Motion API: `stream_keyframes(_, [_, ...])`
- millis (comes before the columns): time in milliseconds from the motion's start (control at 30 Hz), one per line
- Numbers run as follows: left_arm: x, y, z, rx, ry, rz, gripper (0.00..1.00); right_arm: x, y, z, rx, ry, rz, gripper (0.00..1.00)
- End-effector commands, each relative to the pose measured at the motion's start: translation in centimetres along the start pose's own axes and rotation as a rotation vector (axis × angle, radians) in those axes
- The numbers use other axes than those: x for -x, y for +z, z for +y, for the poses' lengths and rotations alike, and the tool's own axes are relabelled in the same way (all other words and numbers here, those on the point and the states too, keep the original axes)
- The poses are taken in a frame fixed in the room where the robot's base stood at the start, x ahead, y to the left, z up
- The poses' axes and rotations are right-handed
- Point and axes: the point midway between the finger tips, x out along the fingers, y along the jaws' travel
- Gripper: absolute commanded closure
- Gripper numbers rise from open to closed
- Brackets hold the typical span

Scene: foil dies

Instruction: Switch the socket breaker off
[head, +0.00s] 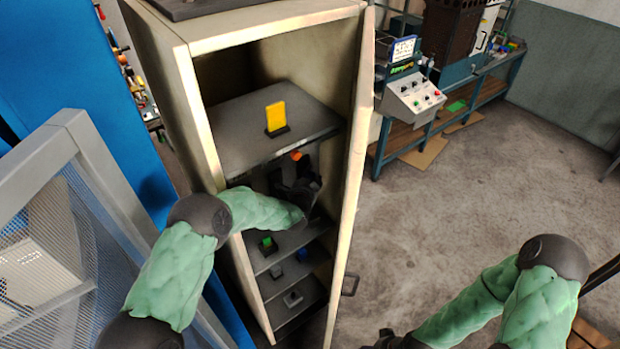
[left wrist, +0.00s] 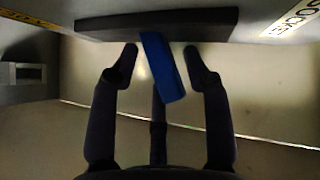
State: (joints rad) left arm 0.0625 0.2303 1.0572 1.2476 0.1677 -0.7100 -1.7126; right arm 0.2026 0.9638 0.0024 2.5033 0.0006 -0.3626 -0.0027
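A blue lever (left wrist: 163,68) stands out from a dark base (left wrist: 215,26) in the left wrist view, slightly tilted. A label reading "SOCKE..." (left wrist: 300,14) is beside it at the upper right, partly cut off. My left gripper (left wrist: 160,52) is open, with one finger on each side of the lever and a gap on both sides. In the head view my left gripper (head: 300,183) reaches inside the open cabinet (head: 182,75), hiding what is in front of it. My right gripper (head: 393,340) is at the bottom edge, mostly cut off.
The cabinet's shelves hold a yellow piece (head: 277,116), an orange one (head: 296,155), a green one (head: 267,243) and a blue one (head: 304,254). The cabinet's open door (head: 355,170) stands close right of my left arm. A mesh panel (head: 75,220) is at left. The floor at right is clear.

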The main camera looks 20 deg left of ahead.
Motion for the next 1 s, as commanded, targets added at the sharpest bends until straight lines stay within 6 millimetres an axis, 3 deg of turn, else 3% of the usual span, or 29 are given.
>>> stream_keyframes(33, [0.0, 0.0, 0.0, 0.0, 0.0, 0.0, 0.74, 0.0, 0.0, 0.0, 0.0, 0.0, 0.0, 0.46])
stream_keyframes(133, [0.0, 0.0, 0.0, 0.0, 0.0, 0.0, 1.0, 0.0, 0.0, 0.0, 0.0, 0.0, 0.0, 0.46])
stream_keyframes(567, [-0.1, 0.1, 0.5, -0.03, -0.029, 0.001, 1.0, -1.1, 0.0, 0.4, 0.0, 0.0, 0.0, 0.46])
stream_keyframes(1000, [-0.5, 0.5, 2.2, -0.206, -0.206, 0.0, 1.0, -6.9, -0.2, 2.5, 0.0, 0.0, 0.0, 0.46])
